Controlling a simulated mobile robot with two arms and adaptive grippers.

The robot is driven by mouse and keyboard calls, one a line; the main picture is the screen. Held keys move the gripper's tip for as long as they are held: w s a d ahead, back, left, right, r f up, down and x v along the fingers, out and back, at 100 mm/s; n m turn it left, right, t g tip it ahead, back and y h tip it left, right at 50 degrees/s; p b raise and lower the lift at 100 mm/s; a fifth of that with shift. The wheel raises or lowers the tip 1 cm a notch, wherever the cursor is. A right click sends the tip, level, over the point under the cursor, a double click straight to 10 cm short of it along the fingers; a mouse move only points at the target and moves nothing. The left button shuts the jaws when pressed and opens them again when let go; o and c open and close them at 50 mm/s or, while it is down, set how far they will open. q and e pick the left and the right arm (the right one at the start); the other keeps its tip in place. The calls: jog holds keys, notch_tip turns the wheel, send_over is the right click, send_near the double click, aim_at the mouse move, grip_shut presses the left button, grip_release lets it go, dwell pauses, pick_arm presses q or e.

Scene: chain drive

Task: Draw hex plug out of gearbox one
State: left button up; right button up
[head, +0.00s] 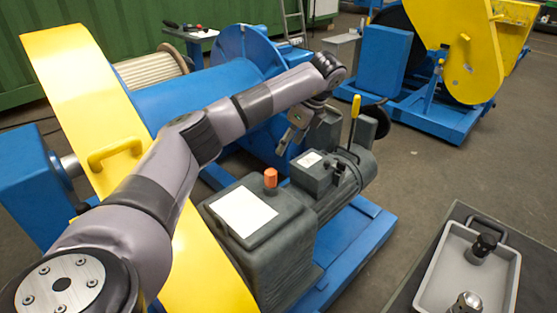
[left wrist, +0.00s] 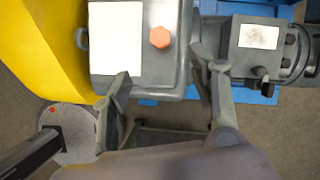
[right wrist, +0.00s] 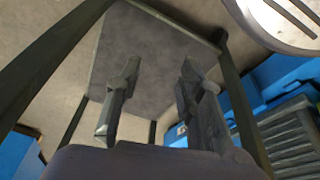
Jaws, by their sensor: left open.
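The orange hex plug (head: 270,178) stands on top of the dark grey gearbox (head: 260,250), beside a white label plate. In the left wrist view the plug (left wrist: 160,37) lies just beyond my left gripper's fingertips, between their lines, and nothing touches it. My left gripper (head: 298,128) is open and empty, above and behind the gearbox and motor in the head view. In the left wrist view its two fingers (left wrist: 163,72) are spread apart over the gearbox. My right gripper (right wrist: 158,75) is open and empty in the right wrist view. It does not show in the head view.
A grey tray (head: 428,290) with two dark and metal fittings sits on a dark table at lower right. The motor (head: 335,185) with a yellow-handled lever (head: 355,108) adjoins the gearbox. A yellow guard (head: 75,70) curves at left. Floor between motor and table is clear.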

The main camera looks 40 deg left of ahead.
aim_at(272, 173)
pick_arm(q)
jog(key=b+x, duration=0.2)
jog(key=x, duration=1.3)
jog(key=shift+d+f, duration=0.15)
jog(key=shift+f, duration=0.05)
jog(key=shift+a+f+b, duration=0.3)
jog(key=shift+f, duration=0.25)
pick_arm(e)
jog(key=w+v, duration=0.1)
jog(key=v, duration=0.9)
jog(key=shift+w+r, duration=0.25)
jog(key=shift+r, duration=0.05)
pick_arm(q)
jog(key=c, duration=1.2)
pick_arm(e)
jog(key=shift+t, duration=0.3)
